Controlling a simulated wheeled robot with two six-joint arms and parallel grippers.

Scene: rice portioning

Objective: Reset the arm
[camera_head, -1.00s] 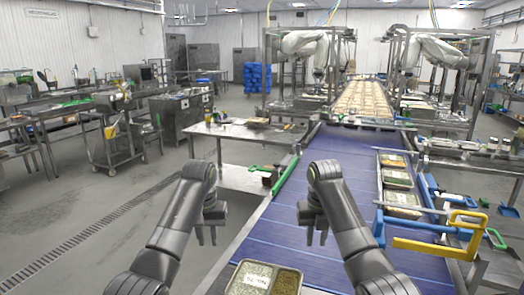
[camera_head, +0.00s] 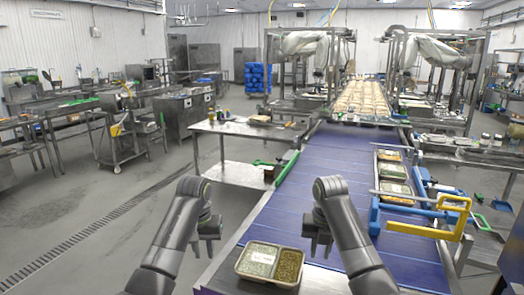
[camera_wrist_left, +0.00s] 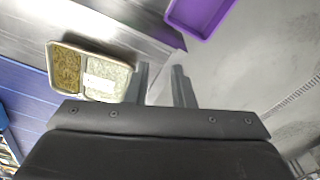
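My left gripper (camera_head: 206,246) hangs at the end of my left arm, left of the blue conveyor belt. Its two fingers also show in the left wrist view (camera_wrist_left: 163,88), apart with nothing between them. My right gripper (camera_head: 320,246) hangs over the belt; its fingers are apart and empty. A two-compartment food tray (camera_head: 269,279) with a pale label lies at the near left end of the belt, between and below the grippers. The same tray appears in the left wrist view (camera_wrist_left: 62,92), left of the fingers and apart from them.
The blue belt (camera_head: 335,165) runs away from me. Several filled trays (camera_head: 394,171) stand along its right side, near a blue and yellow frame (camera_head: 425,231). A steel table (camera_head: 232,129) stands left of the belt. A purple bin (camera_wrist_left: 196,33) shows in the wrist view.

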